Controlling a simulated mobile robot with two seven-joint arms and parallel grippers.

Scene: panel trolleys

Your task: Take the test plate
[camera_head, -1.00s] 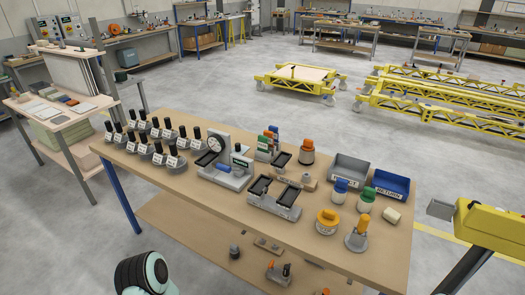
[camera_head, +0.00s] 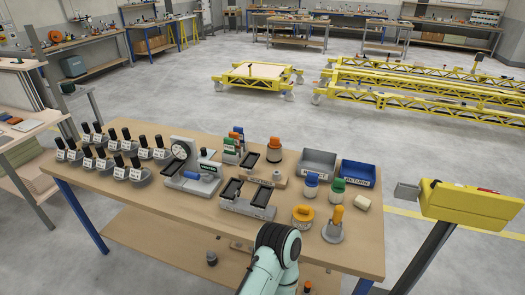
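I cannot tell for sure which piece is the test plate. Several labelled grey weights with black handles (camera_head: 135,172) stand in two rows at the left of the workbench (camera_head: 120,215). A grey dial gauge stand (camera_head: 190,178) with a blue part stands to their right. A grey holder with dark slots (camera_head: 247,200) lies in the middle of the bench. Neither of my grippers is in view; only a pale green arm link of mine shows at the bottom, in front of the bench edge.
A grey tray (camera_head: 317,166) and a blue return tray (camera_head: 358,174) stand at the back right. Orange, blue and green-topped pieces stand near them, with an orange-handled tool (camera_head: 334,226) at the front right. A yellow box on a post (camera_head: 465,205) is beside the bench. Yellow trolleys (camera_head: 257,78) stand beyond.

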